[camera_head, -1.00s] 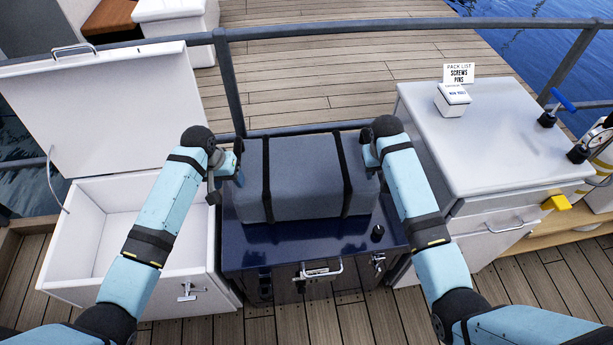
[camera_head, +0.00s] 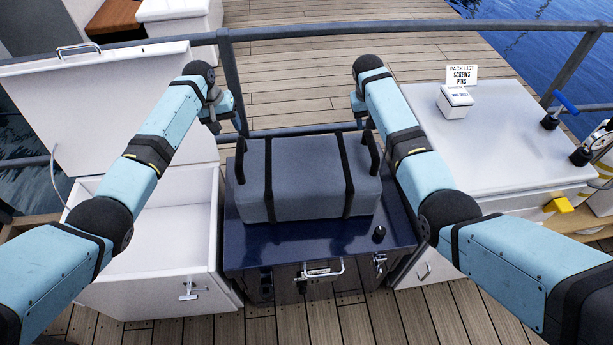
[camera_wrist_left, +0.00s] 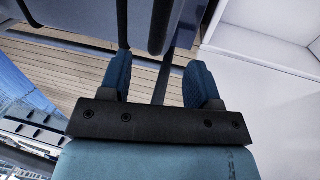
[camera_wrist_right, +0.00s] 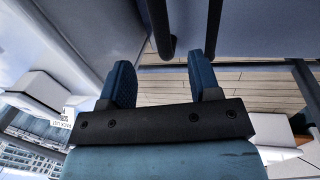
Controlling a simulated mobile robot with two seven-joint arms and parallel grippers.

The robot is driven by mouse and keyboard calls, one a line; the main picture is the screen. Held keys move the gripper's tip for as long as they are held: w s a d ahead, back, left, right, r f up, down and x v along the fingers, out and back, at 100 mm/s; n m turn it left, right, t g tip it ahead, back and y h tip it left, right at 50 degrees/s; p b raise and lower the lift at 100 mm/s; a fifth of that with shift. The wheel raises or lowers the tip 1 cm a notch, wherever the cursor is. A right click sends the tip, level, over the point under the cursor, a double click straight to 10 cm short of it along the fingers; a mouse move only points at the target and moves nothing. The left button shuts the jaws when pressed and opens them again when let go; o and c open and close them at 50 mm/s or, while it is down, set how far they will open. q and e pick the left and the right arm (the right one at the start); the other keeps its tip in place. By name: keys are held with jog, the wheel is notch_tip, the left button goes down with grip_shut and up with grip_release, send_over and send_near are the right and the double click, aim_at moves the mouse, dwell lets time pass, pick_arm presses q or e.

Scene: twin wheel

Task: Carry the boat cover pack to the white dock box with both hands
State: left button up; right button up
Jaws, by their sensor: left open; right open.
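The boat cover pack (camera_head: 308,180) is a grey-blue padded block with two black straps and a black handle at each end. It sits on a dark blue chest (camera_head: 300,247). My left gripper (camera_head: 226,118) is open and empty, above and behind the pack's left handle (camera_head: 240,160). My right gripper (camera_head: 360,108) is open, above and behind the right handle (camera_head: 373,152); its fingertips are partly hidden by the arm. In both wrist views the fingers are apart with nothing between them, and a dark handle lies just beyond. The white dock box (camera_head: 146,294) stands open at the left.
The dock box's raised lid (camera_head: 110,105) leans back behind it. A white cabinet (camera_head: 490,135) at the right carries a small white box (camera_head: 455,101) with a pack list sign. A grey rail (camera_head: 300,33) runs behind the chest. Wooden deck lies in front.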

aim_at(239, 147)
pick_arm(q)
jog(key=f, duration=0.4)
jog(key=d+f, duration=0.1)
jog(key=f, duration=0.3)
jog(key=d+f, duration=0.1)
jog(key=f, duration=0.3)
jog(key=shift+d+f, duration=0.25)
pick_arm(e)
jog(key=f, duration=0.4)
jog(key=d+f, duration=0.1)
jog(key=f, duration=0.3)
jog(key=d+f, duration=0.1)
jog(key=f, duration=0.3)
jog(key=shift+d+f, duration=0.25)
pick_arm(q)
grip_shut()
pick_arm(e)
grip_shut()
pick_arm(q)
jog(key=shift+w+r, duration=0.15)
jog(key=shift+r, duration=0.05)
pick_arm(e)
jog(key=shift+w+r, duration=0.2)
